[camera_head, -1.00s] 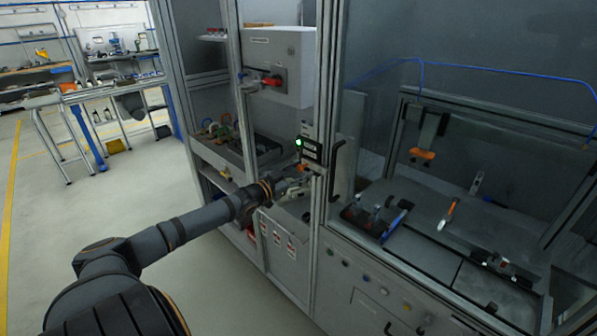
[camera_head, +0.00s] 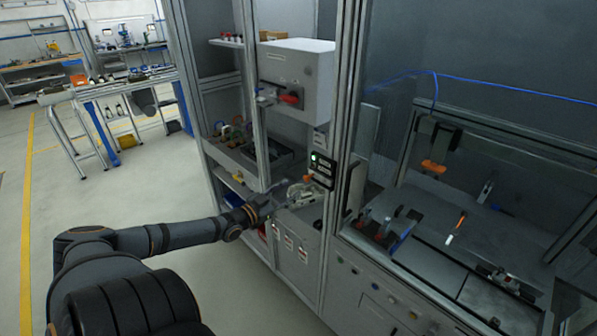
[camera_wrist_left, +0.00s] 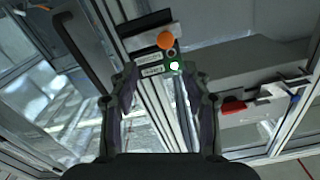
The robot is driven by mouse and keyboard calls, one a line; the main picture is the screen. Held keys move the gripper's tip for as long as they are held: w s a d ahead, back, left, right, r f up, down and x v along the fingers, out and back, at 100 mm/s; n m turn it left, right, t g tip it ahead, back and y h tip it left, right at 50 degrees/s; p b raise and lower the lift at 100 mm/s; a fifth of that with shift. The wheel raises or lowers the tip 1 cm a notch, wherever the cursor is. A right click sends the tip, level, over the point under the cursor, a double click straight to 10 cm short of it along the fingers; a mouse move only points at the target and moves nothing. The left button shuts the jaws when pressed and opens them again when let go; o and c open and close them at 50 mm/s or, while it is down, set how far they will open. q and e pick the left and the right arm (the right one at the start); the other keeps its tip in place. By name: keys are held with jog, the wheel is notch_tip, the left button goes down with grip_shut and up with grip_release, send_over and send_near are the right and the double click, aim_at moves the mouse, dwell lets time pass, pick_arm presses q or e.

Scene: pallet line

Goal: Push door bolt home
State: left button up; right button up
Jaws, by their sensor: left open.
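The door bolt (camera_head: 321,170) is a black block with pale labels and a lit green light, mounted on the aluminium door post. Its small orange knob (camera_head: 307,178) shows at its lower left. In the left wrist view, the orange knob (camera_wrist_left: 166,40) lies just beyond the fingertips, beside a black bar and above the labelled plate. My left gripper (camera_head: 283,201) is below and left of the bolt; in the wrist view its fingers (camera_wrist_left: 166,78) are spread, with nothing between them. I cannot tell the exact gap to the knob. My right gripper is not seen.
A black door handle (camera_head: 353,187) stands right of the bolt. A grey box with a red switch (camera_head: 290,96) hangs in the left cabinet. The right bay's worktop (camera_head: 420,255) holds tools and fixtures. The floor (camera_head: 125,205) at left is open.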

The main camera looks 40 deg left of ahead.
pick_arm(q)
jog(key=s+a+f+g+y+b, duration=0.1)
jog(key=s+a+f, duration=0.1)
jog(key=f, duration=0.6)
jog(key=s+a+f+n+g+y+b, duration=0.1)
jog(key=s+a+f+g+b, duration=0.1)
jog(key=s+f, duration=0.3)
jog(key=s+a+f+n+g+y+b, duration=0.1)
jog(key=s+a+f, duration=0.2)
jog(key=f, duration=0.9)
jog(key=shift+s+a+g+y, duration=0.2)
jog(key=shift+s+g+y, duration=0.2)
jog(key=shift+s, duration=0.25)
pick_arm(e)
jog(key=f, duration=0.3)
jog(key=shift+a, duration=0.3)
